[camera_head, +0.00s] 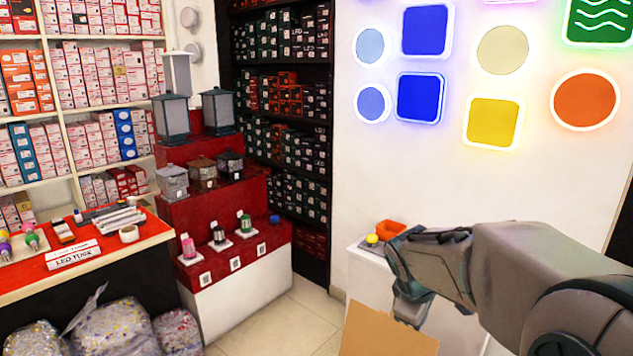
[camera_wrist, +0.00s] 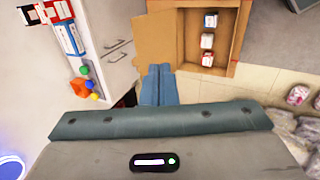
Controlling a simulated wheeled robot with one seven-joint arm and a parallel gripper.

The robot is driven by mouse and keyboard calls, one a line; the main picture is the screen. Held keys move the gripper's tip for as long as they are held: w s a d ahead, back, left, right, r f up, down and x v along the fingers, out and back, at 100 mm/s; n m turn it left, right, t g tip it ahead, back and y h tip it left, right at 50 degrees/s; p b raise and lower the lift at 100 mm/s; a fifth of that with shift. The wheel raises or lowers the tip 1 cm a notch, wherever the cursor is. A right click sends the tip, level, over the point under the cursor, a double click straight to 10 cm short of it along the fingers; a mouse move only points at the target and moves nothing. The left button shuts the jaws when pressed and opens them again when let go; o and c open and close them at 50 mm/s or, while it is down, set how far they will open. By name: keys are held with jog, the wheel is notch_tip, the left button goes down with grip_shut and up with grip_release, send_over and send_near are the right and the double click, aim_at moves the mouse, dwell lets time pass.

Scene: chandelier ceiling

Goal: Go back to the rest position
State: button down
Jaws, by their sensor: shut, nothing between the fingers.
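My gripper (camera_head: 410,300) hangs at the end of my arm in the right of the head view, in front of a white counter. In the wrist view its two blue-grey fingers (camera_wrist: 157,83) lie side by side, shut, with nothing between them. Beyond the fingertips is an open cardboard box (camera_wrist: 242,40) with small white-and-red packages (camera_wrist: 208,41) inside. A cardboard flap (camera_head: 385,333) also shows below my gripper in the head view. No object is held.
A white counter (camera_wrist: 112,60) carries an orange container (camera_wrist: 79,88), small coloured balls and boxes. A red stepped display (camera_head: 215,210) holds lanterns. A red-topped table (camera_head: 90,255) stands left, with filled plastic bags (camera_head: 118,325) below. Tiled floor (camera_head: 295,320) is clear between.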

jog(key=s+a+m+y, duration=0.3)
jog(key=s+m, duration=0.7)
jog(key=s, duration=0.9)
jog(key=shift+a+g, duration=0.3)
jog(key=shift+a, duration=0.9)
